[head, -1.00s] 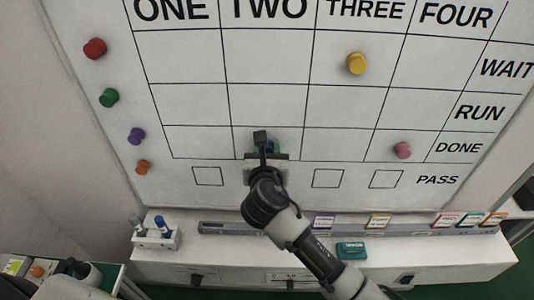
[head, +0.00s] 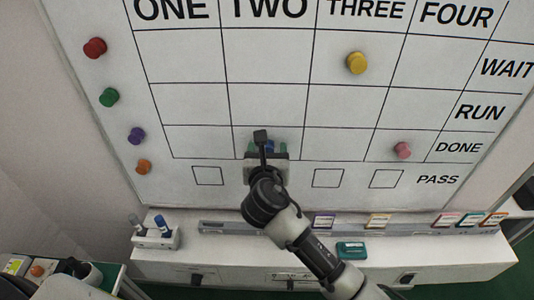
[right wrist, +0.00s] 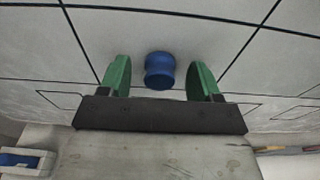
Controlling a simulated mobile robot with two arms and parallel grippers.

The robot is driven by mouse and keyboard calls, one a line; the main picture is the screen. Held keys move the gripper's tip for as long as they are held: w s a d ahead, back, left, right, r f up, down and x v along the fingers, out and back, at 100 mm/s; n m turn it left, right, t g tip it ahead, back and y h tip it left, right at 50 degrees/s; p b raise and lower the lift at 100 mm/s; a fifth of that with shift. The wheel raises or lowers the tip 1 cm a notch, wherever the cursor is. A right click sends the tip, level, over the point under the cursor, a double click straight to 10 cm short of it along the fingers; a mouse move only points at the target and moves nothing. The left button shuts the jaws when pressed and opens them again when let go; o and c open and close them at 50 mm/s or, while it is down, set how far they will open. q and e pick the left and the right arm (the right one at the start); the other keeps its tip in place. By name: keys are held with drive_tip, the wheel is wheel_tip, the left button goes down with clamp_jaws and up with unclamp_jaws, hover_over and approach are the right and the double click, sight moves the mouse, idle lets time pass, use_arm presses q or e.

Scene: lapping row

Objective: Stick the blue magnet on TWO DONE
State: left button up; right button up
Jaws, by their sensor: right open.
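The blue magnet (right wrist: 160,71) sits on the whiteboard (head: 190,105) in the TWO DONE cell; in the head view it is mostly hidden behind my right gripper (head: 267,148). In the right wrist view the green fingers of that gripper (right wrist: 159,80) stand open, one on each side of the magnet, with a gap on both sides. At the lower left of the head view a dark and white part of my left arm shows; its finger state cannot be made out.
Red (head: 95,48), green (head: 109,97), purple (head: 136,135) and orange (head: 143,167) magnets are left of the grid. A yellow magnet (head: 357,63) is in THREE WAIT, a pink one (head: 402,150) in FOUR DONE. A ledge (head: 220,252) with markers and a teal box (head: 351,250) lies below.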

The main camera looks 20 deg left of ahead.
drive_tip(key=b+v, duration=0.2)
drive_tip(key=v, duration=0.9)
drive_tip(key=s+d+f+m+g+h, duration=0.2)
drive_tip(key=d+f+m+g, duration=0.2)
drive_tip(key=d+f+m, duration=0.45)
drive_tip(key=s+d+f+m+g+h, duration=0.1)
drive_tip(key=s+d+f+m+g, duration=0.3)
drive_tip(key=d+m, duration=0.75)
drive_tip(key=s+d+f+m+g+h, duration=0.1)
drive_tip(key=s+d+f+m+g, duration=0.45)
drive_tip(key=s+d+m, duration=1)
wheel_tip(320, 180, down, 29)
drive_tip(key=w+a+m, duration=0.1)
drive_tip(key=a+m, duration=0.1)
drive_tip(key=s+d+f+g, duration=0.1)
drive_tip(key=s+d+f, duration=0.1)
drive_tip(key=s+f, duration=1.2)
drive_tip(key=shift+s+d+f+n, duration=0.3)
drive_tip(key=shift+s+d+n, duration=0.1)
drive_tip(key=shift+s, duration=0.35)
